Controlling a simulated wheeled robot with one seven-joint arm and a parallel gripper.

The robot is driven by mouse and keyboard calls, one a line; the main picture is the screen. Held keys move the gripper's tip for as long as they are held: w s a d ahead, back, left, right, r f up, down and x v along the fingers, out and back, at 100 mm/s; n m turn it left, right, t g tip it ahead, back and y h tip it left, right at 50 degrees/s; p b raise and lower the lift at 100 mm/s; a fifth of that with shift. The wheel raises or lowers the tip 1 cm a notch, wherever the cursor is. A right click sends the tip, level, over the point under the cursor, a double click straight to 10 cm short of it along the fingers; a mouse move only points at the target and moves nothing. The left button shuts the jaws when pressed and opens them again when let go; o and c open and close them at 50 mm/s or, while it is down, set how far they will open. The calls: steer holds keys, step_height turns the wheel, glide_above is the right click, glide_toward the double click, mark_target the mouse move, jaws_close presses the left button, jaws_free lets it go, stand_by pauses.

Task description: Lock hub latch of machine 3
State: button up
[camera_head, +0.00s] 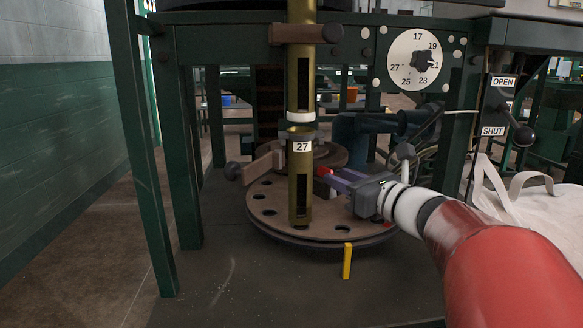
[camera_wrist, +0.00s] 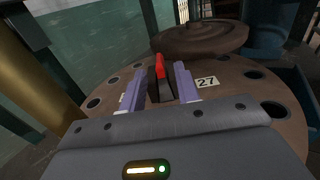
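The hub latch is a dark lever with a red tip (camera_wrist: 160,68). It stands on the brown round hub plate (camera_wrist: 243,110), near a label reading 27. My gripper (camera_wrist: 160,74) has its two purple fingers apart, one on each side of the latch; I cannot tell if they touch it. In the head view my gripper (camera_head: 332,182) reaches in from the right, low over the hub plate (camera_head: 350,226). No machine number 3 is visible.
A brass tube (camera_head: 301,190) labelled 27 stands upright at the plate's left front. A numbered dial (camera_head: 414,60) and an OPEN/SHUT lever (camera_head: 518,128) are at upper right. A yellow post (camera_head: 347,261) stands in front. Green frame legs (camera_head: 185,150) are at left; a white bag (camera_head: 535,215) is at right.

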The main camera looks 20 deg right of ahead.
mark_target(319, 169)
steer(key=x, duration=0.6)
steer(key=shift+w+a, duration=0.2)
steer(key=shift+w, duration=0.05)
jaws_close()
